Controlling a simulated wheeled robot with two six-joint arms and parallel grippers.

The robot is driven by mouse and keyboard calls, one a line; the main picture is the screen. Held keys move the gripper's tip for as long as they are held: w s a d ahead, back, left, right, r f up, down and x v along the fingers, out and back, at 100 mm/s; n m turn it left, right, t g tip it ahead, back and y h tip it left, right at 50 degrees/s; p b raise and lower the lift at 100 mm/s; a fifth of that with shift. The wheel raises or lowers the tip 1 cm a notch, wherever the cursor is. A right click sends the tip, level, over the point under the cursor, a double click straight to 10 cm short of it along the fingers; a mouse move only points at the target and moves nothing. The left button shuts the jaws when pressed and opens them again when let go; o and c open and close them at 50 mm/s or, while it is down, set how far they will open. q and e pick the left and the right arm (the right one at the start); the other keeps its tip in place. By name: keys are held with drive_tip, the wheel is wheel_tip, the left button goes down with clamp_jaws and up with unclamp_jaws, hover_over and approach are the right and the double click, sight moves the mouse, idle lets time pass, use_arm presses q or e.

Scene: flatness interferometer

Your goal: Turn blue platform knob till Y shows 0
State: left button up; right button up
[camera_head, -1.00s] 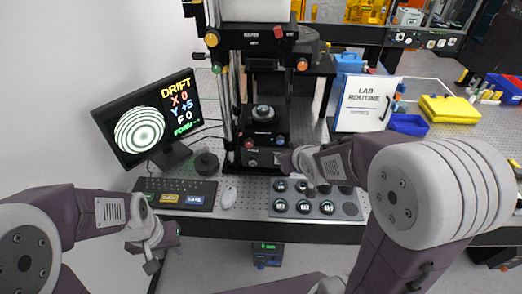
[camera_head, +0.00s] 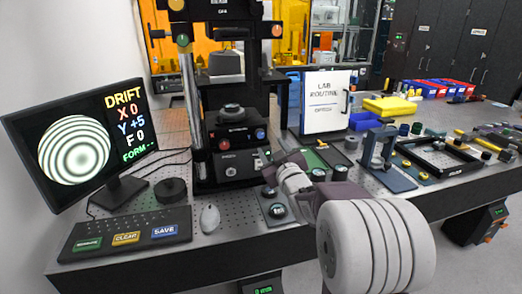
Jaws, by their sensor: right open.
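The blue platform knob (camera_head: 260,134) is on the front of the black interferometer's platform, right of a red knob (camera_head: 223,144). The monitor (camera_head: 85,150) on the left shows round fringes and reads X 0, Y +5, F 0 and FORM with dashes. My right gripper (camera_head: 275,166) is open, in front of the instrument's base, below and slightly right of the blue knob. It appears apart from the knob; its fingertips are small and hard to make out. My left gripper is not in view.
A keyboard (camera_head: 122,234), a mouse (camera_head: 209,218) and a black round puck (camera_head: 172,190) are left of my right arm. A white lab routine board (camera_head: 325,103) stands behind on the right. A blue stand (camera_head: 378,155) and a black tray (camera_head: 440,158) are further right.

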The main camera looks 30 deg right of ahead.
sight(260, 135)
drive_tip(key=x, duration=0.5)
drive_tip(key=p+x, duration=0.1)
drive_tip(key=x, duration=0.2)
drive_tip(key=shift+w+a+r, duration=0.2)
drive_tip(key=shift+a, duration=0.2)
drive_tip(key=shift+w+a, duration=0.1)
drive_tip(key=shift+w, duration=0.25)
clamp_jaws()
